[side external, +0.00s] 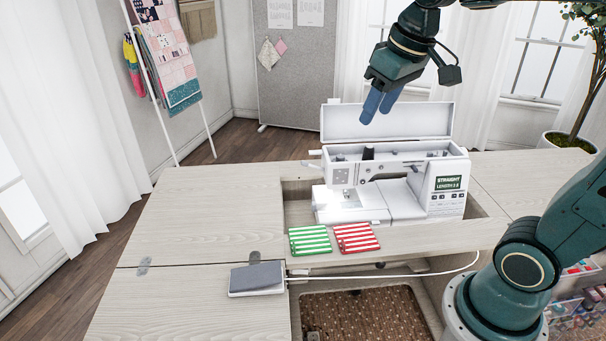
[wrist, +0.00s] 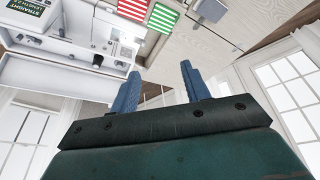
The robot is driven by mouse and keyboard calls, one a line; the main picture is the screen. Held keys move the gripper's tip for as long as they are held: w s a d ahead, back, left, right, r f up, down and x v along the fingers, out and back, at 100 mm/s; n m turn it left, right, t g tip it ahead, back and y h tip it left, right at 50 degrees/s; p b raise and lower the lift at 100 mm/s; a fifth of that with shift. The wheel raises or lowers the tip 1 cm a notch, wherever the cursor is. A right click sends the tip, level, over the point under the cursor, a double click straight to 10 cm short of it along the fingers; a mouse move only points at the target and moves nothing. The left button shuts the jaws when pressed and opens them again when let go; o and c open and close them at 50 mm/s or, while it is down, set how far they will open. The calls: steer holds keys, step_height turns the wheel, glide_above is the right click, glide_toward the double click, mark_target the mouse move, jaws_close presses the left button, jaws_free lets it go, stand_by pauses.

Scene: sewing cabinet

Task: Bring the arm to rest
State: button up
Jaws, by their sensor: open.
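My gripper (side external: 376,106) is up in the air above the left part of the sewing machine's raised lid, with its blue fingers pointing down and left. In the wrist view the two blue fingers (wrist: 158,88) are spread apart with nothing between them. The white sewing machine (side external: 398,203) stands in the cabinet opening with its top lid (side external: 385,122) up. It also shows upside down in the wrist view (wrist: 70,78). My gripper looks clear of the machine, though its exact distance from the lid is hard to tell.
A green-striped cloth (side external: 310,240) and a red-striped cloth (side external: 356,238) lie in front of the machine. A grey-topped pedal (side external: 257,278) sits on the cabinet top (side external: 190,225), with a white cable running right. A potted plant (side external: 570,140) stands at the back right.

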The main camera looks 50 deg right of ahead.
steer(key=s+a+f, duration=0.2)
steer(key=s, duration=0.3)
steer(key=s+a+f+t, duration=0.1)
steer(key=s+a+f, duration=0.1)
steer(key=s, duration=0.4)
steer(key=shift+s+a+f+n+t+y, duration=0.2)
steer(key=shift+s+f+n+t+y, duration=0.15)
steer(key=shift+f, duration=0.25)
